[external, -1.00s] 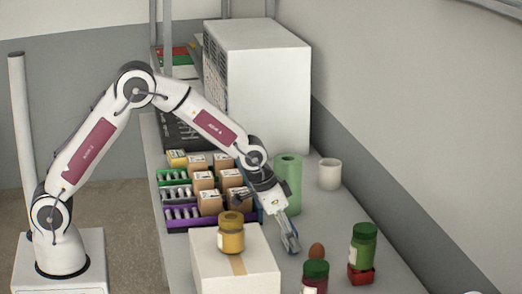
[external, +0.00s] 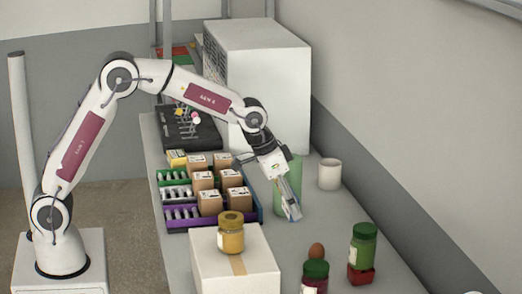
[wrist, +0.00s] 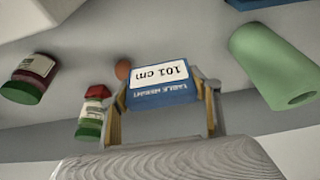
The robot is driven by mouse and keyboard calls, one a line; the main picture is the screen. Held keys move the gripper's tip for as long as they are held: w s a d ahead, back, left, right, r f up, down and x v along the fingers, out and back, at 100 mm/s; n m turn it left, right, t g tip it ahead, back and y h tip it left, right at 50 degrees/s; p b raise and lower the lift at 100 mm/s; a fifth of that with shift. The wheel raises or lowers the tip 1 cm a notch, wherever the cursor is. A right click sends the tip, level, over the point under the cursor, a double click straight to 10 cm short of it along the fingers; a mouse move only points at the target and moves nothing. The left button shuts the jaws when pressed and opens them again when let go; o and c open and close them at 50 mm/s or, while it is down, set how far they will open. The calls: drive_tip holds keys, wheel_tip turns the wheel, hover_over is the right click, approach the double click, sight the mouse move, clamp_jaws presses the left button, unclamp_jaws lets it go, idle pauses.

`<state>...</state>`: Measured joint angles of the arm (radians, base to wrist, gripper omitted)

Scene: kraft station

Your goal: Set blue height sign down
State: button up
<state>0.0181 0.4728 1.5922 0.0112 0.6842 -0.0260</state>
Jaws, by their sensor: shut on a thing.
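The blue height sign (wrist: 160,98), with a white panel reading "101 cm", is between my gripper's fingers in the wrist view. It appears upside down there. My gripper (wrist: 168,92) is shut on the sign, one finger on each side. In the external view my gripper (external: 291,214) points down in front of the green cylinder (external: 281,181), above the grey table (external: 325,222). The sign is too small and too much covered to make out clearly there. I cannot tell whether it touches the table.
Brown boxes (external: 203,181) in coloured trays stand left of my gripper. A yellow-lidded jar (external: 231,233) sits on a white box (external: 250,268) in front. A brown egg (external: 317,251), a green-lidded jar (external: 363,244) and a white cup (external: 330,174) stand right. Table between them is clear.

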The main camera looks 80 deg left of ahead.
drive_tip(key=shift+a, duration=0.1)
idle(0.7)
drive_tip(key=s+a+r+n+y, duration=0.1)
drive_tip(key=s+a+r+n, duration=0.15)
drive_tip(key=a, duration=1.15)
drive_tip(key=s+a+r+n+y, duration=0.1)
drive_tip(key=a+r+n, duration=0.15)
drive_tip(key=a, duration=1.25)
drive_tip(key=shift+w+a+f+n+g+y, duration=0.2)
drive_tip(key=shift+w+a+f+n, duration=0.6)
drive_tip(key=shift+w+f, duration=0.7)
drive_tip(key=shift+w+a+f+n+g+y, duration=0.2)
drive_tip(key=shift+w+a+f+n, duration=0.35)
drive_tip(key=shift+w+a+f, duration=0.95)
drive_tip(key=shift+w+a+f+n+g+y, duration=0.2)
drive_tip(key=shift+w+a+f+n, duration=0.45)
drive_tip(key=shift+w+f, duration=0.9)
drive_tip(key=shift+s+f, duration=0.3)
drive_tip(key=shift+f, duration=0.1)
drive_tip(key=shift+d+f, duration=0.1)
drive_tip(key=shift+f, duration=2.25)
drive_tip(key=shift+f, duration=0.15)
